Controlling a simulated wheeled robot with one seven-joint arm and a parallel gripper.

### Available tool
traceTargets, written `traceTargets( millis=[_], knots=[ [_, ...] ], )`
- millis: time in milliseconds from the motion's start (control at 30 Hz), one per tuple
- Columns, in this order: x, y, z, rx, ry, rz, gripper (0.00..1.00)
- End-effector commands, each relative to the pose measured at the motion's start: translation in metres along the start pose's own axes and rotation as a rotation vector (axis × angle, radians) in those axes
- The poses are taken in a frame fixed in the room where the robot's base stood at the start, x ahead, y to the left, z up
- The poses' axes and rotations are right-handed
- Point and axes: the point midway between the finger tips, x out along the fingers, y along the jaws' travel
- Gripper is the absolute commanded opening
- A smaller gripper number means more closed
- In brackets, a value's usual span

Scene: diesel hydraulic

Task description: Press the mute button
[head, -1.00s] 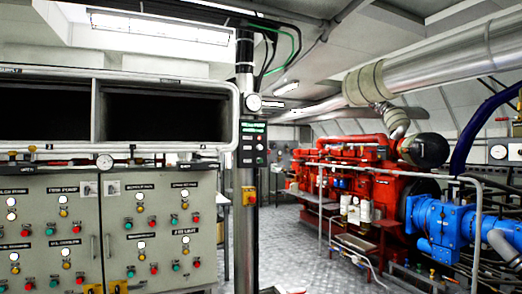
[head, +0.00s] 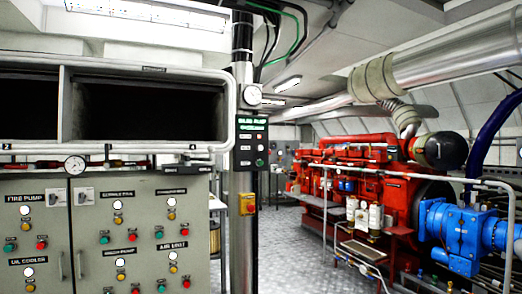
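No label reading "mute" can be made out. A narrow black control box (head: 251,143) is fixed to the column in the middle of the head view. It has a lit green text display (head: 251,123) at the top and a few small buttons below. One of these is a green button (head: 259,162) at its lower right; the others are too small to tell apart. My gripper is not in the head view.
A grey cabinet (head: 90,262) with red, green and yellow buttons stands at left, below a grey-framed dark opening. A yellow box (head: 247,204) hangs on the column (head: 244,250). A red engine (head: 350,180) and blue pump (head: 455,228) stand at right behind railings. Metal floor (head: 288,240) is free between.

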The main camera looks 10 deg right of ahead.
Motion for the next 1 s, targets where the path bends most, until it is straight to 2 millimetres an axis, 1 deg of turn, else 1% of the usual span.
traceTargets(
  millis=[33,67,1000],
  knots=[
    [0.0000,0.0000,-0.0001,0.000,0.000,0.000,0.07],
    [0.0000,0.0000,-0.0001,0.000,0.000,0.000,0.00],
    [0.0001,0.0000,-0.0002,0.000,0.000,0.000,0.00]
  ],
)
